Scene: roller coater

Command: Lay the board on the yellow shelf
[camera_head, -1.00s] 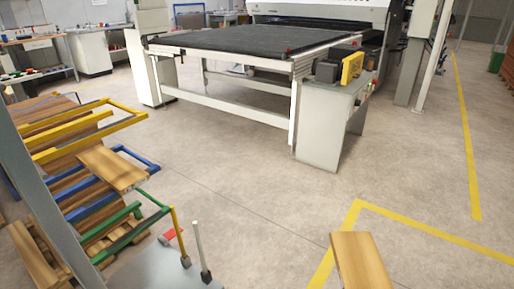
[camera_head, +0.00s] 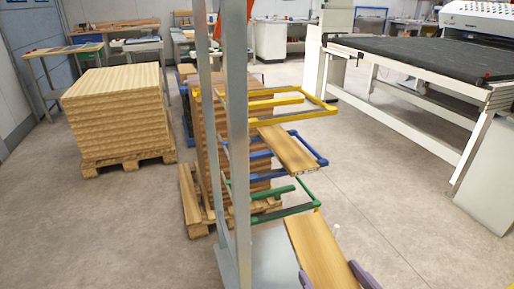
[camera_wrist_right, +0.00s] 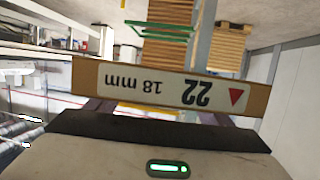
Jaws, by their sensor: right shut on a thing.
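The wooden board (camera_head: 322,250) is at the bottom centre of the head view, in front of the rack and apart from the yellow shelf. My right gripper (camera_head: 336,281) is shut on its near end, with purple fingers at both sides. In the right wrist view, the board's end (camera_wrist_right: 150,88) shows a label reading "22" and "18 mm", upside down. The yellow shelf (camera_head: 320,99) is the top level of the rack, made of yellow bars, with no board seen on it. My left gripper is not in view.
Another board (camera_head: 288,150) lies on the blue shelf (camera_head: 312,149) below the yellow one. A green shelf (camera_head: 298,210) is lower. The rack's grey upright (camera_head: 236,150) stands in front left. A pallet stack (camera_head: 115,110) is at left; a machine table (camera_head: 420,58) is at right.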

